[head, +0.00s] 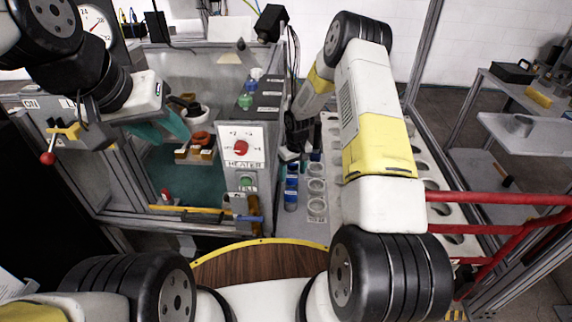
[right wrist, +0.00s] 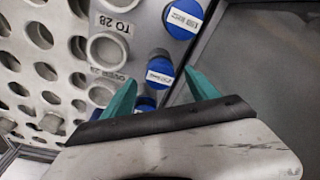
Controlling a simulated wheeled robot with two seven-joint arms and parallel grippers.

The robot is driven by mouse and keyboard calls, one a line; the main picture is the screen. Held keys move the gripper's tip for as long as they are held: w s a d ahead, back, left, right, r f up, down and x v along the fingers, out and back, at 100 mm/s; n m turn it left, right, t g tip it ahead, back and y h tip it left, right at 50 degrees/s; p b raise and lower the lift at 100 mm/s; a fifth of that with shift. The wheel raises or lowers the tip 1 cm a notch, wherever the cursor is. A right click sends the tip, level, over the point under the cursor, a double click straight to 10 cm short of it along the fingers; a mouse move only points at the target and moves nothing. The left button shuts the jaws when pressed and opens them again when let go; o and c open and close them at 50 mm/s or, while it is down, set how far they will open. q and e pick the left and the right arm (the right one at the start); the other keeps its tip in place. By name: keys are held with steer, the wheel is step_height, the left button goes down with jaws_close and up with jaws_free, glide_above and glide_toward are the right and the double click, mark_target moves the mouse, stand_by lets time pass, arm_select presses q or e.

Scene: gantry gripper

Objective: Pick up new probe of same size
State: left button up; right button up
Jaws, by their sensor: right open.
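My right gripper (right wrist: 160,77) is open, with its teal fingers spread on either side of a blue-capped probe (right wrist: 160,67). I cannot tell whether the fingers touch it. A second blue-capped probe (right wrist: 183,18) stands farther along the row, and another blue cap (right wrist: 145,104) is partly hidden by the gripper. In the head view, blue probes (head: 291,194) stand in a column below the right gripper, which is mostly hidden by dark parts of my arm. My left gripper (head: 168,128), with teal fingers, hangs over the heater enclosure at left; its opening is unclear.
A perforated rack (right wrist: 40,60) has round holes and size labels, including TO 28 (right wrist: 117,25). A heater box (head: 241,155) with a red knob stands left of the probes. Red rails (head: 490,198) run at right. A round wooden surface (head: 260,265) lies in front.

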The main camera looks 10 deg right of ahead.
step_height(320, 180, down, 2)
steer(key=shift+w+f, duration=0.15)
jaws_close()
stand_by(0.4)
